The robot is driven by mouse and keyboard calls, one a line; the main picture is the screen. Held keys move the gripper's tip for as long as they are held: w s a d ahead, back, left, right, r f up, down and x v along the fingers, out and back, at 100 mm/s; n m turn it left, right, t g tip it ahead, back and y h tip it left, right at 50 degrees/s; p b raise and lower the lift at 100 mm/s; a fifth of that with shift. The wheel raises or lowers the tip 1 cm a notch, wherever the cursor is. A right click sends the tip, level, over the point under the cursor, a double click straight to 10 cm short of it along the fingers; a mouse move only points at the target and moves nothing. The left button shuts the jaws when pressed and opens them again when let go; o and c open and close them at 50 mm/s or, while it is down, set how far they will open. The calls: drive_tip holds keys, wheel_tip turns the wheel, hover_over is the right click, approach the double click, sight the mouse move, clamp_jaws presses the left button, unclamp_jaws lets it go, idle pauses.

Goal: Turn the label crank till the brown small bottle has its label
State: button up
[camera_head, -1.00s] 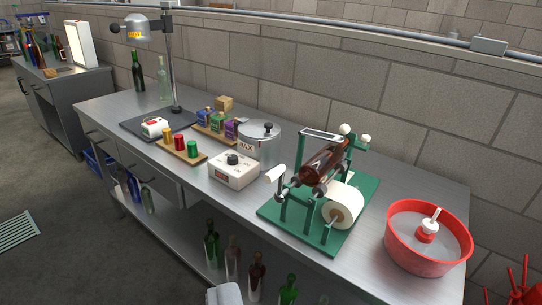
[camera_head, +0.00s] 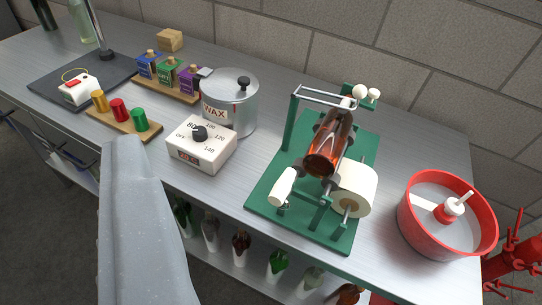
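The green label machine (camera_head: 265,205) stands on the steel bench, right of the middle. The brown small bottle (camera_head: 328,143) lies on its rollers, and no label shows on its visible side. A white label roll (camera_head: 354,187) sits on the machine's right side. The crank's white handle (camera_head: 284,186) sticks out at the machine's front left. A grey link of my arm reaches up from the bottom, left of the machine and apart from it. My gripper's fingers do not show.
Left of the machine are a dial box (camera_head: 202,147), a wax pot (camera_head: 231,98), coloured capsules on a wooden board (camera_head: 143,132) and label ink boxes. A red tub (camera_head: 447,252) stands to the right. Bottles stand on the shelf below. Some bare bench lies around the machine.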

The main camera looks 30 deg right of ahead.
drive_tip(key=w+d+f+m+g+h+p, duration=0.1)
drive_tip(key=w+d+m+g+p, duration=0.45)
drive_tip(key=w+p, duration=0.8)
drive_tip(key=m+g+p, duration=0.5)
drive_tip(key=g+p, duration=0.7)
drive_tip(key=p, duration=0.7)
hover_over(281, 184)
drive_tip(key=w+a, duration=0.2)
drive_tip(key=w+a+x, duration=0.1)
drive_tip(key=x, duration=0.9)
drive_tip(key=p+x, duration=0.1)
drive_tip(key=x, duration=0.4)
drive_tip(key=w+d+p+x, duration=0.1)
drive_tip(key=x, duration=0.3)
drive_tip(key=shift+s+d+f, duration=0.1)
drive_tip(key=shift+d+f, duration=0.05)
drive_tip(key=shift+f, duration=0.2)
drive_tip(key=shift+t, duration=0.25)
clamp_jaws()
